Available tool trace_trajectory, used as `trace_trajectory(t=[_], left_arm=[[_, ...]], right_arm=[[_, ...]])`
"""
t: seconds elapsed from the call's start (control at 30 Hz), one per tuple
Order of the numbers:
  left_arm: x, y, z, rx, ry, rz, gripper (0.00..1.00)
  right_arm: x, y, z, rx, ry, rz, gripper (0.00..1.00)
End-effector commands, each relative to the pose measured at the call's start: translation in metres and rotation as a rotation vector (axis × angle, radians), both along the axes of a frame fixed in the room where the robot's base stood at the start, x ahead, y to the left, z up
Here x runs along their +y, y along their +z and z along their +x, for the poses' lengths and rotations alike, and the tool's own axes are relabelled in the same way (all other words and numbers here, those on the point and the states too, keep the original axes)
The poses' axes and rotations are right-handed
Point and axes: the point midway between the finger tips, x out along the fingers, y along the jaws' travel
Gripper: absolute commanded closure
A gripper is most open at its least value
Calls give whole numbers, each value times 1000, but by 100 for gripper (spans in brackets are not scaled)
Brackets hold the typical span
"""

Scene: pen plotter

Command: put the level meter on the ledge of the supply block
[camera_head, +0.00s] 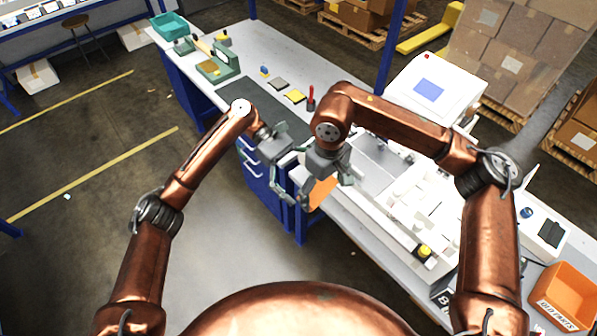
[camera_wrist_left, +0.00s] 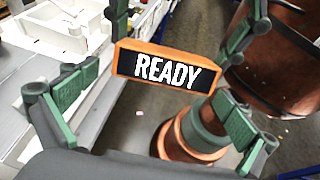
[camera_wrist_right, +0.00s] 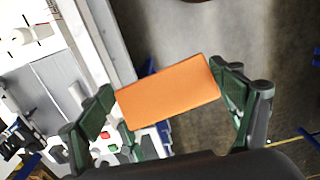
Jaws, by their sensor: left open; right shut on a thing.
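The level meter, taken to be the orange box with the dark READY face (camera_wrist_left: 168,71), is held in the air in front of the table. Its plain orange back shows in the right wrist view (camera_wrist_right: 169,92), and part of it in the head view (camera_head: 322,194). My right gripper (camera_head: 322,181) is shut on its two ends. My left gripper (camera_head: 289,178) is open and empty, close by on the READY side, its fingers apart from the box. I cannot tell for certain which part of the white machine is the supply block or its ledge.
The white plotter (camera_head: 376,237) fills the table right of the grippers, with many pale parts on it. An orange bin (camera_head: 562,292) stands at the lower right. A dark mat (camera_head: 262,103), yellow pad and red-topped item lie farther back. Open floor lies left of the table.

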Motion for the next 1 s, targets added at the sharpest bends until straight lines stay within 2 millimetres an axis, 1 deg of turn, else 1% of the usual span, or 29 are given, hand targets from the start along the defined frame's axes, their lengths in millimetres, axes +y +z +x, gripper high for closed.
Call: trace_trajectory(t=[0.1,0.2,0.5,1.0], left_arm=[[-7,-4,-6,-1,0,1,0],[-10,-6,-9,0,1,1,0],[-11,-6,-10,-1,1,0,1],[-12,-6,-9,-1,3,-1,35]], right_arm=[[0,0,0,-1,0,1,43],[0,0,0,-1,0,1,43],[0,0,0,-1,0,1,43],[1,1,0,0,2,4,43]])
